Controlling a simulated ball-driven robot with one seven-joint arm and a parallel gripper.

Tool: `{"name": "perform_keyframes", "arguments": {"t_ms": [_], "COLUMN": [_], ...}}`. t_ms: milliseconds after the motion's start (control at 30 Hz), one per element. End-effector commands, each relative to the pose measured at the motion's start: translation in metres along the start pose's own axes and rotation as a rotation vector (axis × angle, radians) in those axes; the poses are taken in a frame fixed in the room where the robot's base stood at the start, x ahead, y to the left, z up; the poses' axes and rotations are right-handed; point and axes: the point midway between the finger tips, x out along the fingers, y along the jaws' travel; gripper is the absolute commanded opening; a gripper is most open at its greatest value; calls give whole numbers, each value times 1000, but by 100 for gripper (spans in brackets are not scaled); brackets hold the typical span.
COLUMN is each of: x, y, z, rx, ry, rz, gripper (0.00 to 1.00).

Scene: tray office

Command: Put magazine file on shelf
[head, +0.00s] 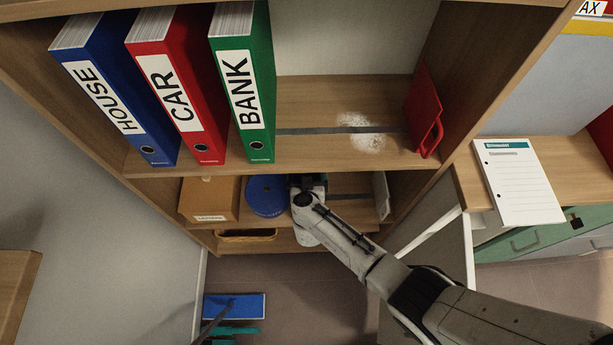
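My arm reaches into the lower shelf of the wooden bookcase (345,185). My gripper (308,185) is at its end, beside a round blue object; my own wrist hides the fingers, so I cannot tell whether they are open or shut. A small dark teal patch shows just behind the wrist. I cannot tell whether it is a magazine file or whether my gripper touches it. No other thing in view is clearly a magazine file.
The upper shelf holds upright binders: blue HOUSE (108,95), red CAR (178,90) and green BANK (243,85). Below are a brown box (209,199), the blue round object (266,195) and a pale bookend (382,194).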

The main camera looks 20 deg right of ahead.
Motion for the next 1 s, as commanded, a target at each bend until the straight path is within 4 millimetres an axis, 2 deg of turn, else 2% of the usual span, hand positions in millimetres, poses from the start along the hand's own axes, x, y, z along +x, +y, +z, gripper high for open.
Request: {"name": "perform_keyframes", "arguments": {"t_ms": [167,200,467,567,667,1000], "x": [1,0,0,-7,-21,-88], "y": [0,0,0,0,0,0], "z": [1,1,-1,-1,-2,-2], "rx": [0,0,0,0,1,0], "ry": [1,-1,0,-3,-3,-3], "rz": [0,0,0,-1,-1,0], "gripper": [55,99,100,100,100,100]}}
